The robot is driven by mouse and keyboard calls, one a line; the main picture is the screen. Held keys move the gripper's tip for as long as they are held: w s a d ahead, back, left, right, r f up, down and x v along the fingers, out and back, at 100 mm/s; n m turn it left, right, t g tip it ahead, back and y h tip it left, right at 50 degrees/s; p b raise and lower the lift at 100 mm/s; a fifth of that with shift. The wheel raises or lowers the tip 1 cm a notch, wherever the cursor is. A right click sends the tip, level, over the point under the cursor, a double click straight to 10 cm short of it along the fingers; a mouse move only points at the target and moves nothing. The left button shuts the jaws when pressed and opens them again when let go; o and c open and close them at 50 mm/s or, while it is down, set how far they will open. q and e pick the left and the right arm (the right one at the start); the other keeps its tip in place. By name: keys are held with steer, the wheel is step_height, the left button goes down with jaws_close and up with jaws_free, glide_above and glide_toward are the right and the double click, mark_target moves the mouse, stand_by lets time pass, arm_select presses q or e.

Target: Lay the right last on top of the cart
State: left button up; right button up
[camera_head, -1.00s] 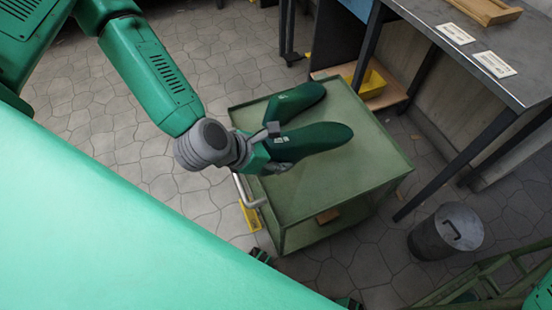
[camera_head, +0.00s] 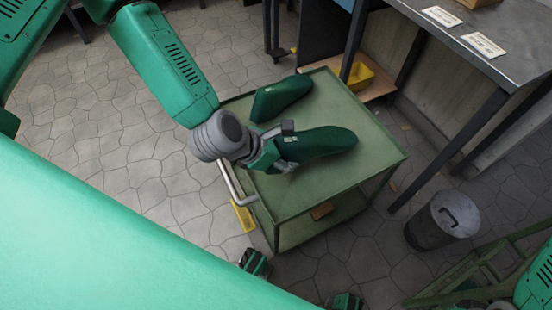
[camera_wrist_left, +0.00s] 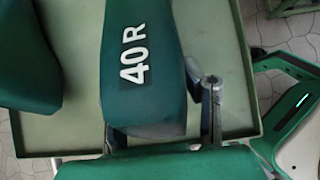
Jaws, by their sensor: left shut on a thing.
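The right last (camera_head: 322,142), dark green and marked "40 R" in the left wrist view (camera_wrist_left: 135,60), lies level over the middle of the cart top. I cannot tell whether it touches the surface or hovers just above it. My left gripper (camera_head: 283,150) is shut on its near end, with fingers on both sides in the left wrist view (camera_wrist_left: 163,115). A second green last (camera_head: 282,97) lies on the cart beside it, apart from it. The green cart (camera_head: 370,160) has a rimmed top and a lower shelf.
A workbench (camera_head: 500,60) with white cards stands at the right, a yellow bin (camera_head: 358,76) on a low shelf behind the cart. A metal bucket (camera_head: 442,222) stands right of the cart. The cart's handle (camera_head: 235,187) is on its near left side. Its top is clear toward the right.

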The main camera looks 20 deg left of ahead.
arm_select(q)
steer(key=shift+w+d+b, duration=0.15)
steer(key=shift+w+d, duration=0.55)
steer(key=shift+w, duration=0.25)
steer(key=shift+w+d+b, duration=0.15)
steer(key=shift+w+d, duration=0.55)
steer(key=shift+w, duration=0.2)
steer(key=shift+f+b, duration=0.8)
steer(key=shift+f, duration=0.35)
steer(key=o, duration=1.2)
steer(key=shift+f, duration=0.1)
steer(key=shift+s+a, duration=0.1)
steer(key=v, duration=1.1)
steer(key=shift+s+a+r, duration=0.1)
steer(key=shift+r, duration=0.15)
steer(key=shift+s, duration=0.1)
